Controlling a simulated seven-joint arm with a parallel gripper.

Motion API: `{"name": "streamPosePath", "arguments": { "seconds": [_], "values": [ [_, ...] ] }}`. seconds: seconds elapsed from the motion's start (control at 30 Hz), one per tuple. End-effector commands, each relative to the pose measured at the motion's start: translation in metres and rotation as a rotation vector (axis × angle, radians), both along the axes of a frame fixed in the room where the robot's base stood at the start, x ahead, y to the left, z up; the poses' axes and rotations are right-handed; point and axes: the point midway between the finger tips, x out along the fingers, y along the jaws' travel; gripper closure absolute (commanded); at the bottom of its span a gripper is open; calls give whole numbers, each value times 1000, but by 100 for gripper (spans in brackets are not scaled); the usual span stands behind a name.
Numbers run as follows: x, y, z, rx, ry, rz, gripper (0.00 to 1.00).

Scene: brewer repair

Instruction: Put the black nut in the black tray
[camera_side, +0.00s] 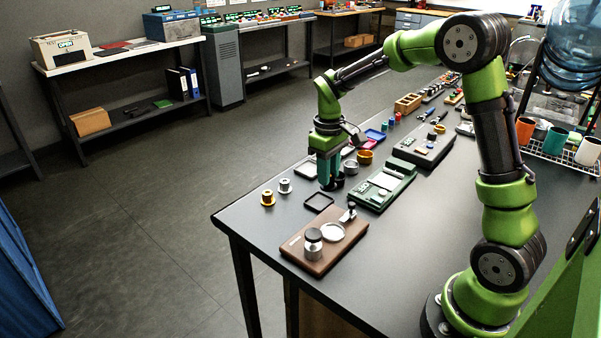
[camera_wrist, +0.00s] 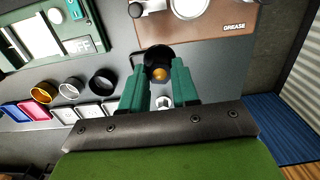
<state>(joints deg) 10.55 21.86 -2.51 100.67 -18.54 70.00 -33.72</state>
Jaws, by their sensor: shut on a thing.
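My gripper (camera_side: 330,182) points down over the far left part of the table, just beside the black tray (camera_side: 319,202). It is shut on the black nut (camera_wrist: 158,73), a dark part with a gold-coloured centre between the fingertips. In the wrist view the green fingers of my gripper (camera_wrist: 159,67) flank it. In the side view the tray lies flat and looks empty; the nut is a small dark shape at the fingertips, apart from the tray.
A brown grease plate (camera_side: 318,252) stands in front of the tray. A brass nut (camera_side: 267,198) and a silver nut (camera_side: 285,186) stand to its left, near the table edge. A green device (camera_side: 382,187) lies to the right. Other rings and coloured trays sit behind.

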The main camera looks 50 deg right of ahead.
Motion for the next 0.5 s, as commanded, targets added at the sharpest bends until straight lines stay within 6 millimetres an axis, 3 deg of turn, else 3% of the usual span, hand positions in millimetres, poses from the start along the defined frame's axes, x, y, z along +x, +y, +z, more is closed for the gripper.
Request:
{"name": "streamPosePath", "arguments": {
  "seconds": [0.1,0.23,0.33,0.5],
  "values": [
    [28,-24,-5,-5,-8,-128,100],
    [47,-35,-1,-10,-27,-224,100],
    [53,-36,0,-10,-40,-270,100],
    [51,-35,-33,-8,-31,-284,100]
  ]
}}
